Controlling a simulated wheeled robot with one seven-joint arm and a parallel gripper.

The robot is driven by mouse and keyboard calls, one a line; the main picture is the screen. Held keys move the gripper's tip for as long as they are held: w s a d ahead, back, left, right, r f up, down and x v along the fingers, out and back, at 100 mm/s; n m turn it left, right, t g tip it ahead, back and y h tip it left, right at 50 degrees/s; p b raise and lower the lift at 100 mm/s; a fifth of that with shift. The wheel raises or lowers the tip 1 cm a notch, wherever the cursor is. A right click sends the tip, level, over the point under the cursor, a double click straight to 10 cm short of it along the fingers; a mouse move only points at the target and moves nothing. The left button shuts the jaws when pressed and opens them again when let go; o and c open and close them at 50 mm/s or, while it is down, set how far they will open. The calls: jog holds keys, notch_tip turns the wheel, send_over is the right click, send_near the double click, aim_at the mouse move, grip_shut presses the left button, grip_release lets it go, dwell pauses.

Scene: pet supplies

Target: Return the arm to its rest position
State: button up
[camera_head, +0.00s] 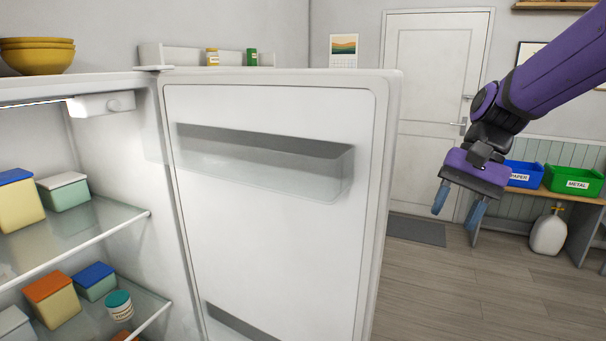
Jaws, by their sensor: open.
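My purple arm (555,68) reaches in from the upper right. My gripper (457,205) hangs at its end with two blue fingers pointing down. The fingers are apart and nothing is between them. The gripper is in the air to the right of the open fridge door (270,240) and appears clear of it. In the picture it overlaps the left end of the bench in the background.
The open fridge at left has glass shelves (95,235) with several lidded boxes and a jar (118,306). Yellow bowls (38,56) sit on top. Behind are a white room door (425,105), blue bin (525,175), green bin (572,180) and white jug (549,233).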

jog(key=s+d+r+n+t+h, duration=0.1)
jog(key=s+t, duration=0.3)
jog(key=s, duration=0.4)
jog(key=s+d+r+n+t+h, duration=0.2)
jog(key=s+d+n+t+h, duration=0.1)
jog(key=s, duration=0.4)
jog(key=shift+s+d+r+n+t, duration=0.3)
jog(key=shift+s+d+n+t, duration=0.1)
jog(key=shift+d+n, duration=0.2)
